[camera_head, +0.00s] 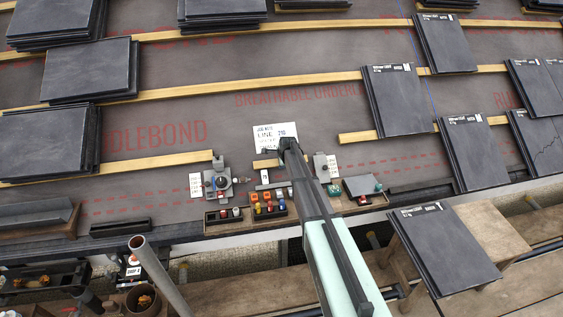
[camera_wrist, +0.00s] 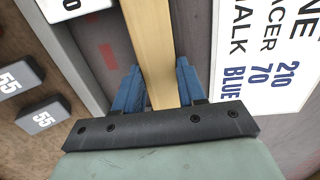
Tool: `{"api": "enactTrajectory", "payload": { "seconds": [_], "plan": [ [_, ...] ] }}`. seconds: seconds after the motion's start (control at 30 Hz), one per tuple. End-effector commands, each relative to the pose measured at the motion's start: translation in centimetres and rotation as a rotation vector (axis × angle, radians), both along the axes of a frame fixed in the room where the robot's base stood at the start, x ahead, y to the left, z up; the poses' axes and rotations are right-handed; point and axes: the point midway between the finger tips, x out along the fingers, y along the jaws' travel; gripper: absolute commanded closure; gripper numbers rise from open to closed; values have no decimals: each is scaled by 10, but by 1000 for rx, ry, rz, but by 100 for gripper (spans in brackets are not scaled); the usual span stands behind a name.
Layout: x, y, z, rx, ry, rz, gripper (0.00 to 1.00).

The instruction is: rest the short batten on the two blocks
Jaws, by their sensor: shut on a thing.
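The short batten (camera_wrist: 150,40) is a pale yellow wooden strip. In the wrist view it runs up the picture between the blue fingers of my gripper (camera_wrist: 158,88), which is shut on it. In the head view a short end of the batten (camera_head: 264,163) shows left of my gripper (camera_head: 289,147), below the white card. A white-topped block (camera_wrist: 72,6) with a partly cut-off number lies left of the batten in the wrist view. Two grey blocks marked 55 (camera_wrist: 42,117) (camera_wrist: 10,82) sit further left. I cannot tell which blocks are the task's two. My gripper hides the batten's other end.
A white card (camera_wrist: 265,50) reads 210, 70 and blue. Fixed battens (camera_head: 165,163) (camera_head: 360,136) end on either side of a gap. A grey device (camera_head: 219,184), trays of small parts (camera_head: 247,219) and a labelled grey piece (camera_head: 321,167) stand nearby. Slate stacks (camera_head: 398,100) lie right.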

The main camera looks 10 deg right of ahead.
Motion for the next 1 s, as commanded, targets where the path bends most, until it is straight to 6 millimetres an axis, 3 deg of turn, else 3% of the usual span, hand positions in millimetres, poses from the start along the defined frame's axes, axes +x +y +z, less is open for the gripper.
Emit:
{"api": "enactTrajectory", "payload": {
  "seconds": [0.93, 0.97, 1.0],
  "plan": [
    [-5, 0, -4, 0, 0, 0, 87],
    [-5, 0, -4, 0, 0, 0, 58],
    [-5, 0, -4, 0, 0, 0, 54]
  ]
}}
